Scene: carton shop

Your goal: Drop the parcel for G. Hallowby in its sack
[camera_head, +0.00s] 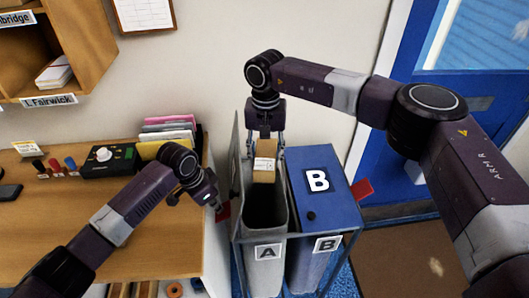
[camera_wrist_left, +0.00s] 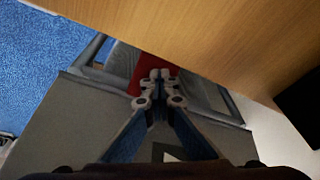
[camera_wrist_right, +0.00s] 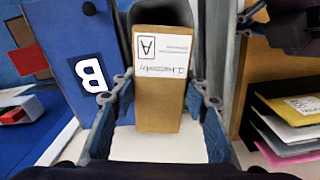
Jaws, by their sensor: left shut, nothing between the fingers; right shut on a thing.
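My right gripper (camera_head: 267,150) is shut on a brown parcel (camera_head: 264,172) and holds it over the open mouth of the grey sack A (camera_head: 264,230). In the right wrist view the parcel (camera_wrist_right: 160,105) bears a white label with a boxed letter A and handwriting too small to read surely. The sack's grey lid (camera_head: 236,150) stands raised at its left side. My left gripper (camera_head: 212,200) is shut and empty beside the red tab (camera_head: 223,212). In the left wrist view its closed fingers (camera_wrist_left: 158,82) overlap the red tab; contact is unclear.
Sack B (camera_head: 310,262) stands right of sack A under a shut blue lid (camera_head: 328,188) with a red tab (camera_head: 362,189). A wooden desk (camera_head: 190,240) on the left holds a black device (camera_head: 105,160) and coloured envelopes (camera_head: 165,130). A blue door (camera_head: 480,95) stands at right.

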